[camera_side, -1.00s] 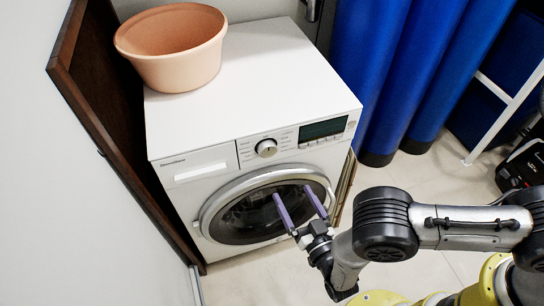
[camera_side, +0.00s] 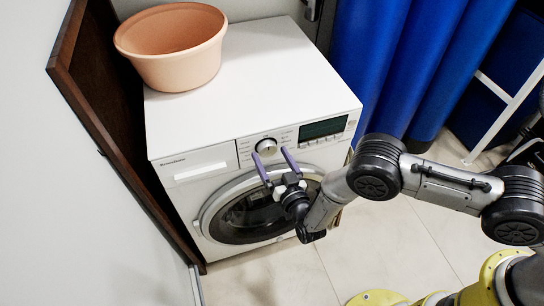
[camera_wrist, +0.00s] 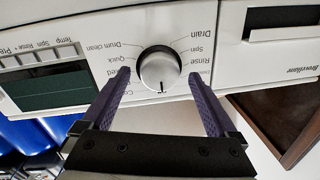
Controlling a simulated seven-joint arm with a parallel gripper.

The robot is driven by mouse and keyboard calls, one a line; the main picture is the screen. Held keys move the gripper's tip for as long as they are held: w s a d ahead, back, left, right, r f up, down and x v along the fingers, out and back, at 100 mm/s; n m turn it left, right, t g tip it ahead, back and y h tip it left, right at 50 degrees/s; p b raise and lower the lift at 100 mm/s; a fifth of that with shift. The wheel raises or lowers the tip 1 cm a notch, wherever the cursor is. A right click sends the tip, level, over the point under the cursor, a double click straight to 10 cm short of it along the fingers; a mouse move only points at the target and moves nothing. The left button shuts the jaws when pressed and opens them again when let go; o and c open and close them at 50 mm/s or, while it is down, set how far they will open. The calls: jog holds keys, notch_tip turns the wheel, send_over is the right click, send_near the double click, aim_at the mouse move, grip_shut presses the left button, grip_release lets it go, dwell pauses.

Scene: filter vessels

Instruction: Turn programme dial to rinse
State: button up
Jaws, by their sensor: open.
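The programme dial (camera_side: 266,146), a round silver knob, sits on the front panel of the white washing machine (camera_side: 285,70). In the wrist view the dial (camera_wrist: 158,65) shows a dark mark at its lower edge, pointing down the picture. The printed words Drain, Spin and Rinse (camera_wrist: 206,61) run down its right side; Drum clean and Quick are on its left. My gripper (camera_side: 271,153) is open, its purple fingers just in front of the dial. In the wrist view the fingers (camera_wrist: 158,73) lie left and right of the dial, with gaps; nothing is held. Lower labels are partly hidden by the fingers.
A display (camera_side: 322,128) with buttons is right of the dial in the side view, a detergent drawer (camera_side: 200,170) left. The round door (camera_side: 245,218) is below. A terracotta basin (camera_side: 175,55) stands on top.

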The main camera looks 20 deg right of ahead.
jog(key=shift+w, duration=0.1)
jog(key=c, duration=1.4)
jog(key=n, duration=0.4)
jog(key=shift+r+n, duration=0.1)
jog(key=shift+n, duration=0.3)
jog(key=n, duration=0.4)
jog(key=shift+g, duration=0.3)
jog(key=n, duration=0.4)
jog(key=shift+a+h, duration=0.1)
jog(key=shift+h, duration=0.2)
jog(key=shift+n+h, duration=0.3)
jog(key=shift+n, duration=1.7)
